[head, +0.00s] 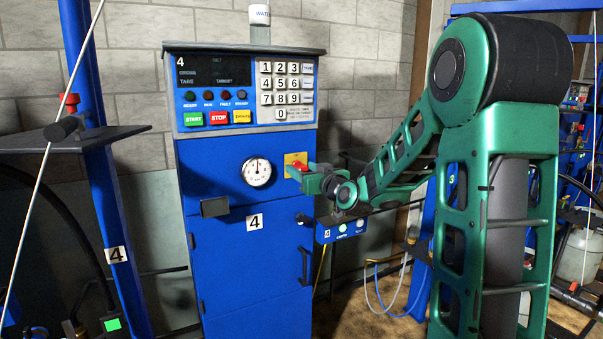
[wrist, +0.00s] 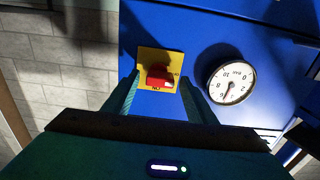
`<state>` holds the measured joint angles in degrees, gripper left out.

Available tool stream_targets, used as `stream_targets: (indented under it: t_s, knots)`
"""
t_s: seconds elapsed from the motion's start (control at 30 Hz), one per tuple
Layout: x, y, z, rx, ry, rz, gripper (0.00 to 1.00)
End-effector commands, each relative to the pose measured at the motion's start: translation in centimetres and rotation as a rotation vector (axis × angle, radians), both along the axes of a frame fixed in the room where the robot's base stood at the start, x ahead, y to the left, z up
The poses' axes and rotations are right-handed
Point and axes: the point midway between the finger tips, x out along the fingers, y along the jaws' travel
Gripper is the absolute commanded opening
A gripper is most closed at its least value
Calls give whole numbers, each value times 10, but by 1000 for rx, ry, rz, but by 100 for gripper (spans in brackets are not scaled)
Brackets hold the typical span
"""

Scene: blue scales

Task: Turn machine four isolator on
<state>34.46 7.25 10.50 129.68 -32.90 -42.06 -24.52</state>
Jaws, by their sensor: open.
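The isolator is a red knob on a yellow plate (head: 291,157) on the front of the blue machine four (head: 220,290), right of the gauge. In the wrist view the red knob (wrist: 159,76) and its yellow plate (wrist: 148,57) show in front of me. Lettering at the plate's lower edge is partly covered by the knob. My gripper (head: 303,173) is at the isolator from the right. In the wrist view its open fingers (wrist: 158,92) stand on either side of the knob. I cannot tell whether they touch it.
A round gauge (head: 257,172) sits left of the isolator and also shows in the wrist view (wrist: 230,83). Above is the control panel with keypad (head: 287,84) and START button (head: 194,119). A blue post with a shelf (head: 80,138) stands at left.

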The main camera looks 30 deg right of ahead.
Motion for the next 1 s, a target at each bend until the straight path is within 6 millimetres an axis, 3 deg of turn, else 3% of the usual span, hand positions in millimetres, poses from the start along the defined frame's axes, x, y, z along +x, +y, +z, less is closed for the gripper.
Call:
stream_targets:
  t_s: [0.1, 0.27, 0.3, 0.67, 1.0]
  knots:
    - [0, 0, 0, 0, 0, 0, 52]
    - [0, 0, 0, 0, 0, 0, 13]
    - [0, 0, 0, 0, 0, 0, 10]
    - [0, 0, 0, 49, 1, 1, 10]
    - [0, 0, 1, 289, 0, 2, 10]
